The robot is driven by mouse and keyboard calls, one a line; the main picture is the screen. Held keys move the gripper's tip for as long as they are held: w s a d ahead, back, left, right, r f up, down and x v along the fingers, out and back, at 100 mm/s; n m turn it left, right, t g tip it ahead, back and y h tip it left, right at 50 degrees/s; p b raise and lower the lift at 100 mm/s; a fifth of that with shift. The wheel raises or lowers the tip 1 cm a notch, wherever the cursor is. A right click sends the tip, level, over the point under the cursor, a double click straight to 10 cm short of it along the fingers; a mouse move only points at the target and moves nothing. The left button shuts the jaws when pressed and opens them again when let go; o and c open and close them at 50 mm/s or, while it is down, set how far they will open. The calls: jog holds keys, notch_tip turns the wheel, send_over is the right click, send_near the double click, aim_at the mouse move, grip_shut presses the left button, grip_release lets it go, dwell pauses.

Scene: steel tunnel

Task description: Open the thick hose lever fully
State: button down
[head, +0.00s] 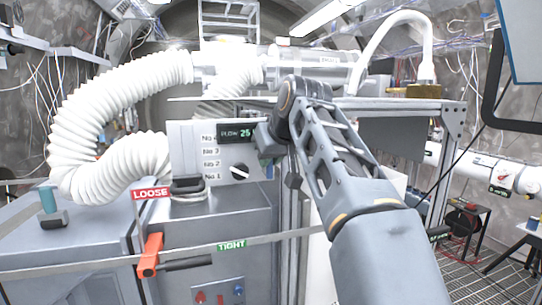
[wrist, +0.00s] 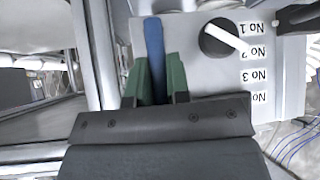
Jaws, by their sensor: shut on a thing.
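A blue lever (wrist: 154,45) stands along the side of the grey control panel in the wrist view. The green fingers of my gripper (wrist: 158,78) are on either side of its lower part and shut on it. In the head view my gripper (head: 266,150) is at the right edge of the control panel (head: 185,140), and its body mostly hides the lever there. A thick white ribbed hose (head: 85,115) curves at the left. The lever's far end and pivot are not clear.
The panel has a black knob (head: 240,172) and a flow display reading 25 (head: 236,133). Metal frame posts stand close beside my gripper.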

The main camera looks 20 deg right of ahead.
dwell(0.4)
jog(key=c, duration=1.1)
grip_release()
jog(key=p+v, duration=0.1)
jog(key=v, duration=1.2)
jog(key=shift+s+r, duration=0.25)
jog(key=s+a+f+g+b, duration=0.1)
jog(key=s+a+f, duration=0.1)
jog(key=f, duration=1.2)
jog(key=s+a+f+g+b, duration=0.1)
jog(key=s+a+f, duration=0.1)
jog(key=f, duration=1.3)
jog(key=s+a+f+m+g+b, duration=0.1)
jog(key=s+a+f+g, duration=0.1)
jog(key=f, duration=1.2)
jog(key=shift+s+a+f, duration=0.4)
jog(key=shift+s, duration=0.05)
